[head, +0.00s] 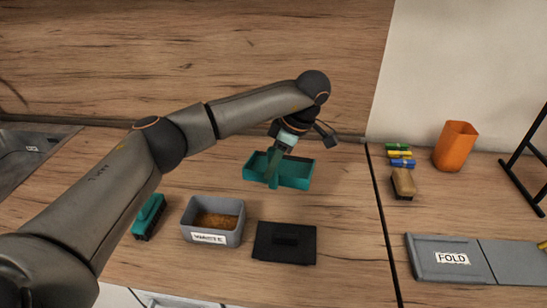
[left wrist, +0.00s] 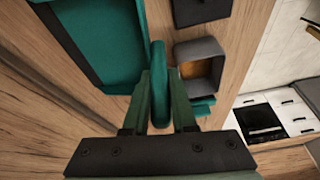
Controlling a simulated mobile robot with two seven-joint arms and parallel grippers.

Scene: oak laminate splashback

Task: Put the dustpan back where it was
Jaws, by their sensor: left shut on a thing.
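The teal dustpan (head: 296,181) is at the back of the counter, a shallow open pan near the splashback. In the left wrist view its pan (left wrist: 92,45) fills the upper left, and its handle (left wrist: 158,70) stands between my fingers. My left gripper (head: 279,158) points down at the dustpan and is shut on its handle, a finger on each side (left wrist: 159,92). I cannot tell whether the pan touches the counter. My right gripper is not in view.
A grey WASTE bin (head: 213,239) with brown crumbs, a teal brush (head: 149,216) and a black mat (head: 284,256) are in front. To the right are an orange cup (head: 455,146), coloured pegs (head: 400,155), a brown block (head: 403,184) and a grey FOLD board (head: 449,274).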

